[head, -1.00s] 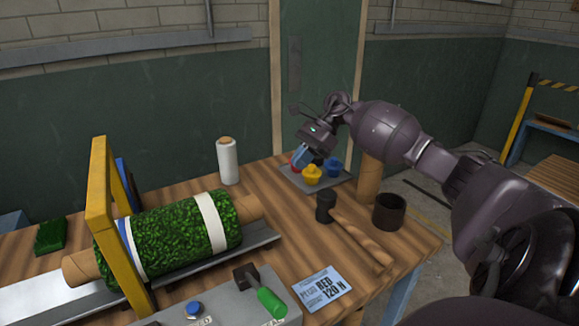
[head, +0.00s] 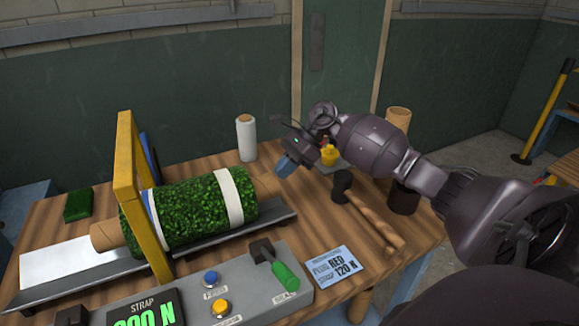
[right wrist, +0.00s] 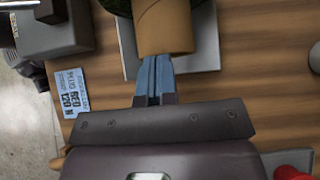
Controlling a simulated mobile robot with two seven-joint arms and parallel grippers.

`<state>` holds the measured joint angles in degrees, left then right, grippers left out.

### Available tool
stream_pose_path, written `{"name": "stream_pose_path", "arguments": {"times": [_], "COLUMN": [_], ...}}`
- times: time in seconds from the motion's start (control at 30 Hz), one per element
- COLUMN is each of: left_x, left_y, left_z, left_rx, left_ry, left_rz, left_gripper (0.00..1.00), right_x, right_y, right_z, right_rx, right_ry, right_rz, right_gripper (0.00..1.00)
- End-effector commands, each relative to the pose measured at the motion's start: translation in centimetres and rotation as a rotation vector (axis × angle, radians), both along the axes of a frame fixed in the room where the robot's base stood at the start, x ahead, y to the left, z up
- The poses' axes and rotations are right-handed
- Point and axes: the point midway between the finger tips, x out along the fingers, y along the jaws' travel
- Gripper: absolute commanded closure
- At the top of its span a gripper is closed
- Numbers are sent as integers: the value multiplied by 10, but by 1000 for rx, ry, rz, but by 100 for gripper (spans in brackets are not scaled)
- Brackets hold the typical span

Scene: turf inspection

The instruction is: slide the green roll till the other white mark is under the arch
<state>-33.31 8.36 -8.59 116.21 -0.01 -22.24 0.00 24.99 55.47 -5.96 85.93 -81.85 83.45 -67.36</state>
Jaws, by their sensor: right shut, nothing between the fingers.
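The green roll (head: 190,215) lies in a metal trough, with cardboard core ends sticking out. One white mark (head: 229,196) circles it near its right end. Another white band, with a blue strip alongside, (head: 151,216) shows just right of the yellow arch (head: 128,180), which stands over the roll's left part. My right gripper (head: 284,168) is shut and empty, close to the right core end (head: 267,187). In the right wrist view its fingertips (right wrist: 157,62) are at the rim of the core (right wrist: 165,30); I cannot tell whether they touch. My left gripper is not in view.
A console with buttons and a green-handled lever (head: 284,275) stands in front of the trough (head: 285,217). A mallet (head: 368,212), a dark cup (head: 403,198) and a label card (head: 334,266) lie to the right. A white spool (head: 246,138) stands behind.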

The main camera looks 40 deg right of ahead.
Motion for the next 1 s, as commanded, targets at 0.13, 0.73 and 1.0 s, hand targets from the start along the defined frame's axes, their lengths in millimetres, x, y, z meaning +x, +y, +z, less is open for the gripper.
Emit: {"name": "stream_pose_path", "arguments": {"times": [0.13, 0.73, 1.0], "left_x": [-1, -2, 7], "left_y": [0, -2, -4], "left_z": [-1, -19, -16], "left_rx": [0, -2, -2], "left_ry": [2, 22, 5], "left_rz": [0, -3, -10], "left_gripper": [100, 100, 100], "right_x": [0, 28, 39], "right_y": [0, 117, 164], "right_z": [0, -4, -4], "right_rx": [0, 1, 0], "right_ry": [0, 3, 4], "right_rz": [0, 6, 3], "right_gripper": [100, 100, 100]}}
